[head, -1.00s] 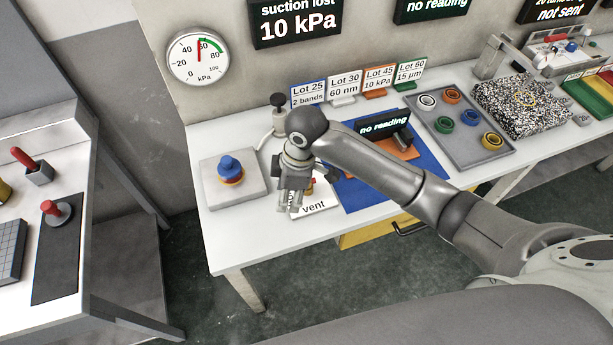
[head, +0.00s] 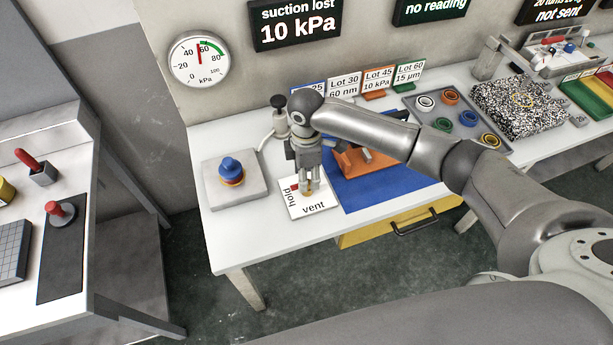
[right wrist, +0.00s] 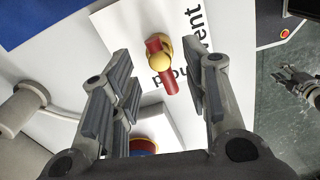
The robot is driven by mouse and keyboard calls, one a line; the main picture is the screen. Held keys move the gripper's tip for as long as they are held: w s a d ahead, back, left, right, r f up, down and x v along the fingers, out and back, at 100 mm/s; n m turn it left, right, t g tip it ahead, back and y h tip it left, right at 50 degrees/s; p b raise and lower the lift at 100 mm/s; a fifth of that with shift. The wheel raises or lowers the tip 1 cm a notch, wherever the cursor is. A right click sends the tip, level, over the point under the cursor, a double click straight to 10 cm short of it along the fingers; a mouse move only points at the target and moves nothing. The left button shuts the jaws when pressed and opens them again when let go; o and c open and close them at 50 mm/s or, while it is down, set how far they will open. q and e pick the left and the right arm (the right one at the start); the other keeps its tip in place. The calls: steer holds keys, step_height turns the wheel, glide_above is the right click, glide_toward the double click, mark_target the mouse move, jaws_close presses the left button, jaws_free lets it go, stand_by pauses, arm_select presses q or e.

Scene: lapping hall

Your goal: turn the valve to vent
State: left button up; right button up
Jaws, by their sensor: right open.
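The valve (right wrist: 158,50) has a red bar handle on a brass-yellow body. It sits on a white plate (head: 318,208) marked "hold" and "vent". The handle's red end lies by the word "hold". My right gripper (head: 308,189) points down over the valve and hides part of it in the head view. In the right wrist view its fingers are open, one on each side of the valve, with gaps visible. A dark gripper, seemingly my left (right wrist: 305,88), shows small at the right edge of that view, over the floor.
A grey block with a blue knob (head: 231,168) stands left of the plate. A black-topped post (head: 279,112) stands behind. A blue mat (head: 385,190) with an orange item (head: 352,160) lies to the right. The wall gauge (head: 199,60) hangs above; a sign (head: 295,24) reads 10 kPa.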

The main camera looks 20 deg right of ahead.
steer(key=shift+f, duration=1.25)
jaws_close()
